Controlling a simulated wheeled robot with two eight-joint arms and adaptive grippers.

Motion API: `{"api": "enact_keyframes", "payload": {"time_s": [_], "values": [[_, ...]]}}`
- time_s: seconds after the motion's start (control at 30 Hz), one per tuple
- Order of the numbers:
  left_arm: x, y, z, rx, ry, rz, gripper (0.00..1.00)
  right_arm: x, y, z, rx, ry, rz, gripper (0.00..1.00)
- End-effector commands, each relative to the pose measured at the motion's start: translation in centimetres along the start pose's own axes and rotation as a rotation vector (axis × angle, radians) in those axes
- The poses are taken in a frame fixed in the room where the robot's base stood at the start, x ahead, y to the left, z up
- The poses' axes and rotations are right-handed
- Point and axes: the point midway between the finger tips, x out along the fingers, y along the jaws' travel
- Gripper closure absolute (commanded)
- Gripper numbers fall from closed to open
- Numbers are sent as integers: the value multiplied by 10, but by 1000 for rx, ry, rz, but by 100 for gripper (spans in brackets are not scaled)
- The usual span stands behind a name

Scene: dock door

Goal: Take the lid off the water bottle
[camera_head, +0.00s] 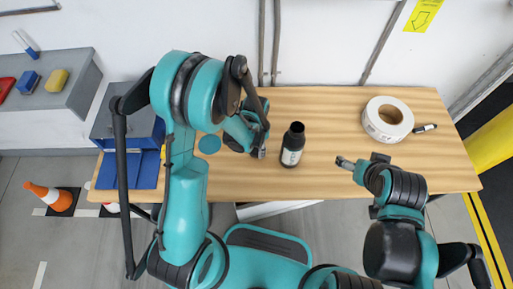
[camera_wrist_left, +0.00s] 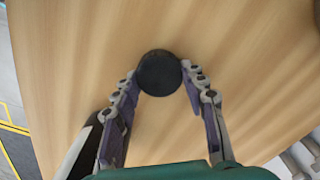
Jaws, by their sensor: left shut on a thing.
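The dark water bottle (camera_head: 291,152) stands upright on the wooden table, with a pale label and a dark neck at its top. My left gripper (camera_head: 259,152) is just left of the bottle and apart from it. In the left wrist view its fingertips (camera_wrist_left: 160,76) are shut on a round black lid (camera_wrist_left: 158,73), with bare wood behind it. The lid is hard to make out in the head view. My right gripper (camera_head: 345,162) is to the right of the bottle, near the table's front; whether its fingers are open is too small to tell.
A large white tape roll (camera_head: 387,119) and a marker (camera_head: 425,128) lie at the table's right. A blue bin (camera_head: 129,168) is at the left end. The table (camera_head: 335,120) is clear between bottle and roll.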

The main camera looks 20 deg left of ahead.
Motion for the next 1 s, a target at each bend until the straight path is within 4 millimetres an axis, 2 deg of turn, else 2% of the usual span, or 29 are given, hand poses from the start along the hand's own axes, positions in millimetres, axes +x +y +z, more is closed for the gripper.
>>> {"api": "enact_keyframes", "payload": {"time_s": [0.23, 0.27, 0.3, 0.33, 0.6, 0.73, 0.87, 1.0], "values": [[4, 0, 0, 0, 0, 0, 92, 4, 0, 2, 0, 0, 0, 19], [3, 0, 0, 0, 0, 0, 50, 3, 0, 2, 0, 0, 0, 19], [2, 0, 0, 0, 0, 0, 39, 2, 0, 2, 0, 0, 0, 19], [2, 0, 0, 0, 0, 0, 37, 2, 0, 2, 0, 0, 0, 19], [2, 0, 0, 0, 0, 0, 37, 2, 0, 1, 0, 0, 0, 19], [-6, 0, 0, 0, 0, 0, 37, -3, 0, -2, 0, 0, 0, 19], [-30, 0, 0, 0, 0, 0, 37, -12, 0, -9, 0, 0, 0, 19], [-64, 0, 0, 0, 0, 0, 37, -24, 0, -18, 0, 0, 0, 19]]}}
